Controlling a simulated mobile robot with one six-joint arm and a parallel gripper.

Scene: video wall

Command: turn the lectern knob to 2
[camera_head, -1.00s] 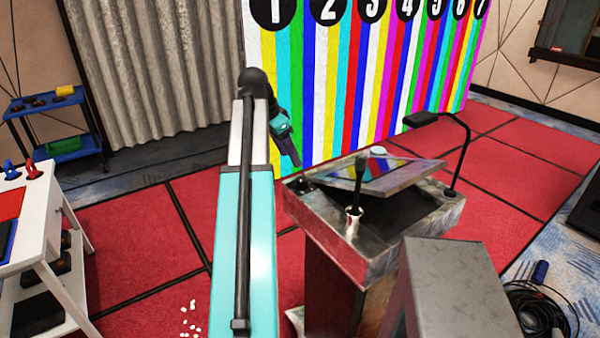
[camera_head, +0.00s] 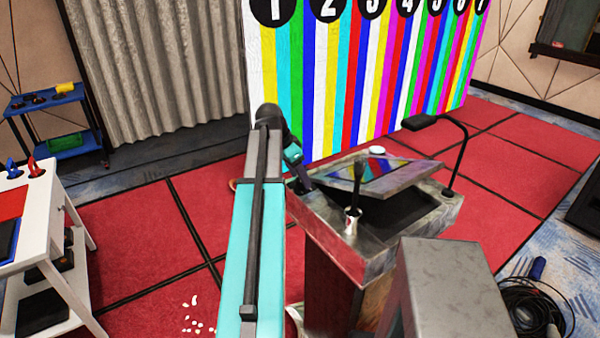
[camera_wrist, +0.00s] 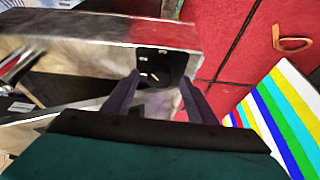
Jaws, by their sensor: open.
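The lectern (camera_head: 325,222) stands right of my arm, with a tilted top showing colour stripes. In the wrist view, a black knob plate (camera_wrist: 153,65) with white marks sits in the corner of the lectern's metal rim (camera_wrist: 90,52). Which mark the knob points to is too small to tell. My gripper (camera_wrist: 160,80) is open, its two dark fingers on either side of the plate's near part in this view. I cannot tell whether they touch it. In the head view my gripper (camera_head: 305,184) is at the lectern's far left corner and hides the knob.
A dark handle stands in a white cup (camera_head: 352,221) on the lectern, with a lamp-like black arm (camera_head: 462,150) at its right. A striped wall numbered 1 to 7 (camera_head: 350,90) stands behind. A grey box (camera_head: 445,290) is in front. Red floor lies left.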

